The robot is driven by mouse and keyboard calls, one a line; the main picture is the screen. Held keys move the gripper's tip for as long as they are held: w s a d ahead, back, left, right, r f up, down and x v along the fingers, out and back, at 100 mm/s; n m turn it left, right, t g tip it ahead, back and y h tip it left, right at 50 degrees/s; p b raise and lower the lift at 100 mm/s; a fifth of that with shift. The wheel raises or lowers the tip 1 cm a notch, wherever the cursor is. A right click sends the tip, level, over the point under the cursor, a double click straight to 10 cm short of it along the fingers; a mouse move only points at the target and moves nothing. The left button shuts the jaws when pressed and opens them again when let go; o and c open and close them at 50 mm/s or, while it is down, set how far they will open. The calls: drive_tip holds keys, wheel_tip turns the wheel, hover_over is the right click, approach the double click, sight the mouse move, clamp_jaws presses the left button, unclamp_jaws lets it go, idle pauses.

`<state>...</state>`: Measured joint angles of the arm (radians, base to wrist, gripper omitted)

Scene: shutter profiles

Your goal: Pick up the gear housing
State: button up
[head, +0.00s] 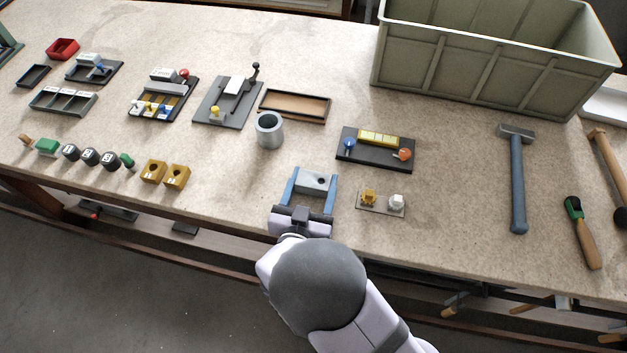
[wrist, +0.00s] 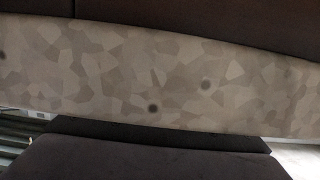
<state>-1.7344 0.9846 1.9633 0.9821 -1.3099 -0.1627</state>
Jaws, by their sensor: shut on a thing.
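The gear housing (head: 316,181) is a grey metal block with a dark round hole in its top. It sits between the two blue fingers of my gripper (head: 313,176) near the front edge of the bench, and the gripper is shut on it. In the wrist view a mottled grey surface with several small dark spots, which looks like the housing (wrist: 120,70), fills the middle very close to the camera. Whether the housing touches the bench is hard to tell.
A small plate with yellow and white knobs (head: 381,204) lies just right of my gripper. A dark board (head: 374,150) is behind it, and a grey cylinder (head: 269,130) stands to the left. A large grey-green crate (head: 490,65) and a hammer (head: 517,180) are at right.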

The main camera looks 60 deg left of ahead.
sight(313, 179)
drive_tip(key=shift+r, duration=0.15)
drive_tip(key=shift+r+b, duration=0.65)
drive_tip(key=shift+r, duration=4.25)
drive_tip(key=shift+r, duration=0.1)
